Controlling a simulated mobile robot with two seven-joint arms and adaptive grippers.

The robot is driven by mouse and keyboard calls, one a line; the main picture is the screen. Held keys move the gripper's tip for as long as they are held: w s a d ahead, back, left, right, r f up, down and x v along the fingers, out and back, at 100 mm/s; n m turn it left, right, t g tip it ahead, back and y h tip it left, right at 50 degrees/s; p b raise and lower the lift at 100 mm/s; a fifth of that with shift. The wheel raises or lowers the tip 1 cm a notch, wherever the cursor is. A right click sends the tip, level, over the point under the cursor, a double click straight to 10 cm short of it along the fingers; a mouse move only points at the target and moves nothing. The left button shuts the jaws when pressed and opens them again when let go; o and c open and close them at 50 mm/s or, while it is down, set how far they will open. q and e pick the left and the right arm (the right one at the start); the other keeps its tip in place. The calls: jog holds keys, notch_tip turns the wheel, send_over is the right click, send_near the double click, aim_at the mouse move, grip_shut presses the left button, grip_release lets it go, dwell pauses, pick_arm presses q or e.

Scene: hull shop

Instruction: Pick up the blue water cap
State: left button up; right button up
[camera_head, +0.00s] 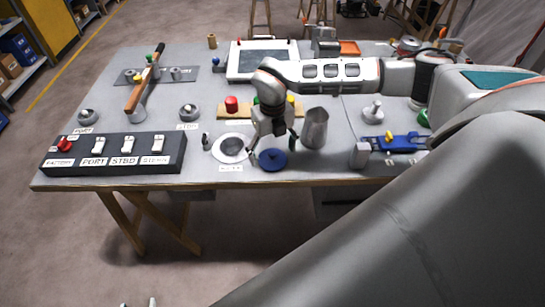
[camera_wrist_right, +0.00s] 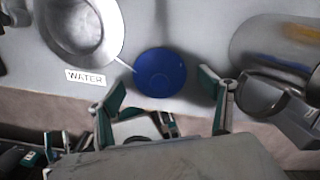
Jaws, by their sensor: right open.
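The blue water cap (camera_head: 273,160) is a round, shallow disc lying on the table near its front edge. In the right wrist view the cap (camera_wrist_right: 160,72) shows just beyond and between my finger tips. My right gripper (camera_head: 272,147) is open and empty, pointing down over the cap, with one finger toward each side of it. I cannot tell whether a finger touches it. A thin cord runs from the cap to the metal ring labelled WATER (camera_wrist_right: 82,30) at its left. Small tips of what looks like my left gripper (camera_head: 139,303) show at the bottom edge, mostly cut off.
A metal cup (camera_head: 314,128) stands close to the right of my right gripper. A black switch box (camera_head: 113,153) is at the front left. A board with coloured knobs (camera_head: 232,110) lies behind the gripper. A blue tool (camera_head: 395,143) lies at the right.

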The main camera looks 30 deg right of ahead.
jog(key=shift+f, duration=0.3)
jog(key=shift+s, duration=0.1)
jog(key=c, duration=2.1)
jog(key=shift+f, duration=0.1)
grip_shut()
jog(key=shift+s, duration=0.1)
